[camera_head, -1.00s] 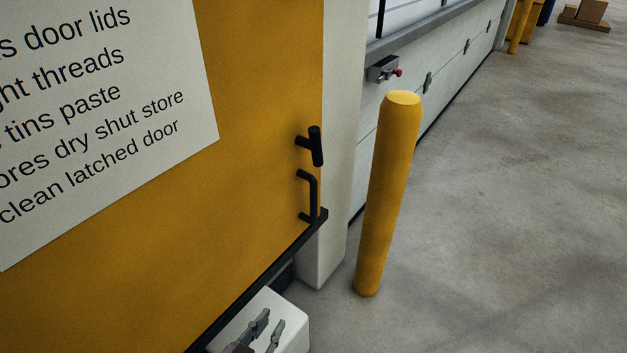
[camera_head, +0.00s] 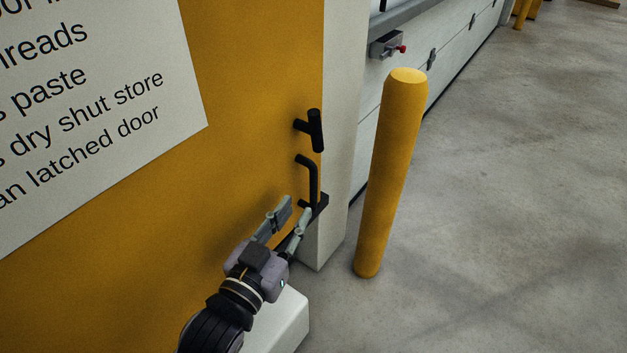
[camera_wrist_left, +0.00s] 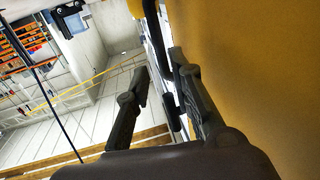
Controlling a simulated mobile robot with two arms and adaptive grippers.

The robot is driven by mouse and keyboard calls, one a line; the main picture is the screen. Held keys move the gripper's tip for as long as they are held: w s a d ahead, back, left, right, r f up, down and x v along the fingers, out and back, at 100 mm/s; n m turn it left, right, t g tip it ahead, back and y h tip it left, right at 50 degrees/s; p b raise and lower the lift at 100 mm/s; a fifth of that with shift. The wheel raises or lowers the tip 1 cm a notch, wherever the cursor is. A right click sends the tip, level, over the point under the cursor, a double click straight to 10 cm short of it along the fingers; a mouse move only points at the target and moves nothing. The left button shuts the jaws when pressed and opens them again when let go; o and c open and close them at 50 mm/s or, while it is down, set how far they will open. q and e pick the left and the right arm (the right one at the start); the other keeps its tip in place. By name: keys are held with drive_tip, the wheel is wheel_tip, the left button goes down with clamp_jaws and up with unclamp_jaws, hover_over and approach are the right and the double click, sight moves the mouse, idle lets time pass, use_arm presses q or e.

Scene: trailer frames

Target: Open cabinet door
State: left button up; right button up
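The yellow cabinet door (camera_head: 240,110) fills the left of the head view and looks shut. Near its right edge are a black T-shaped latch handle (camera_head: 315,130) and, below it, a black bent pull handle (camera_head: 313,180). My left gripper (camera_head: 297,205) is open, with its fingertips just below and left of the pull handle's lower end in the head view. In the left wrist view the two fingers (camera_wrist_left: 165,85) are spread, with a dark bar between them near the right finger. Contact cannot be told. My right gripper is not in view.
A yellow bollard (camera_head: 390,180) stands on the floor right of the cabinet. A pale post (camera_head: 340,130) borders the door's right edge. A white sectional door (camera_head: 450,60) with a small red-knobbed box (camera_head: 387,45) lies behind. The concrete floor (camera_head: 500,200) at right is clear.

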sight(312, 188)
use_arm(q)
drive_tip(key=p+x, duration=0.1)
drive_tip(key=x, duration=0.7)
drive_tip(key=shift+w+d+p, duration=0.15)
drive_tip(key=shift+w+p, duration=0.15)
drive_tip(key=shift+w, duration=0.05)
drive_tip(key=shift+c, duration=0.5)
clamp_jaws()
